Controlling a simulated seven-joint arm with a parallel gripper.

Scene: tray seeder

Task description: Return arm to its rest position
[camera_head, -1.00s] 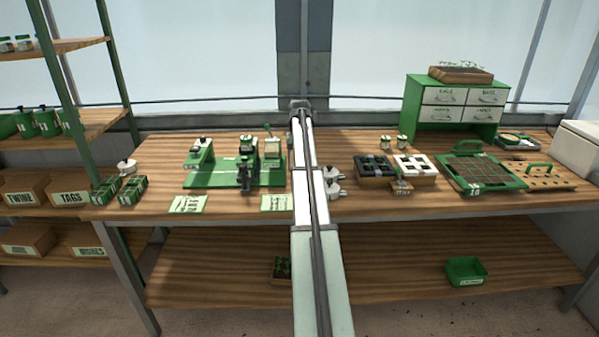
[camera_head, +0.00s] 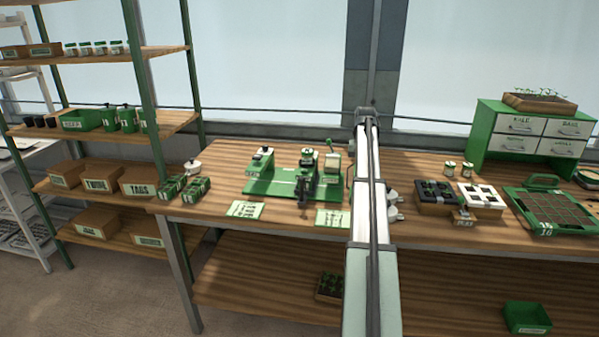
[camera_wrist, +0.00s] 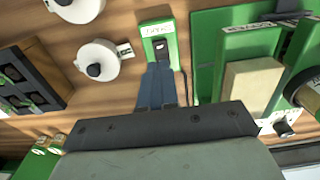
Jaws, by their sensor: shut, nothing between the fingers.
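My gripper (camera_wrist: 158,86) shows in the wrist view, with its two dark fingers together and nothing between them. The fingertips point at a small green box (camera_wrist: 155,50) with a white label and a dark part on top; I cannot tell whether they touch it. In the head view my own arm stands in front of the bench and hides my gripper. The green-based seeder (camera_head: 275,188) sits on the bench left of my arm. It also shows at the right of the wrist view (camera_wrist: 203,85).
Two white round pieces with dark knobs (camera_wrist: 98,60) lie beside the green box. A black cell tray (camera_head: 432,208), a white tray (camera_head: 480,206) and a green gridded tray (camera_head: 548,230) stand right of my arm. Shelves (camera_head: 165,125) are at left. Bench (camera_head: 225,170) left of the seeder has bare wood.

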